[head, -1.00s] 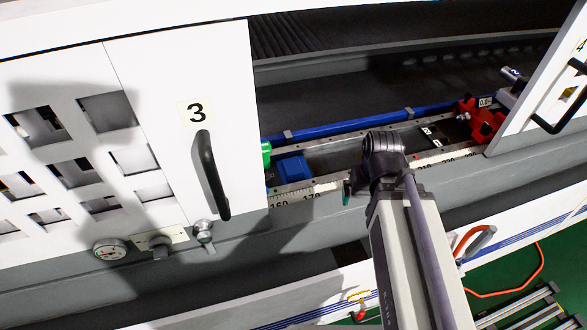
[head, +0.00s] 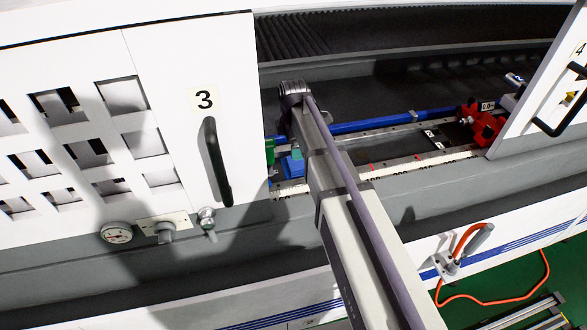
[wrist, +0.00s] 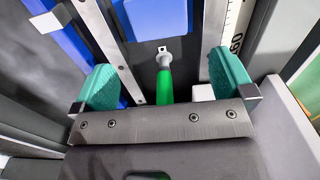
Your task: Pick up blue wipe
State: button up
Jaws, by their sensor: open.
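The blue wipe (wrist: 155,18) appears as a flat blue piece at the top middle of the wrist view, cut off by the upper edge. In the head view a blue patch (head: 293,166) shows between door 3 and my arm, partly hidden. My gripper (wrist: 165,80) is open, with its teal fingers apart. The blue wipe lies ahead of the fingers, outside them. A green-handled tool (wrist: 164,86) with a metal end lies between the fingers in the picture; I cannot tell the height gap.
A white door marked 3 (head: 205,130) stands close left of my arm. A ruler strip (wrist: 232,28) and a metal rail (wrist: 105,40) flank the channel. A blue bar (head: 375,122) runs behind, and a red clamp (head: 482,122) sits right.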

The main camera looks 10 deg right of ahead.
aim_at(293, 163)
notch_tip(293, 163, down, 10)
jog(key=b, duration=0.8)
jog(key=shift+b, duration=0.3)
jog(key=shift+r, duration=0.2)
jog(key=c, duration=0.8)
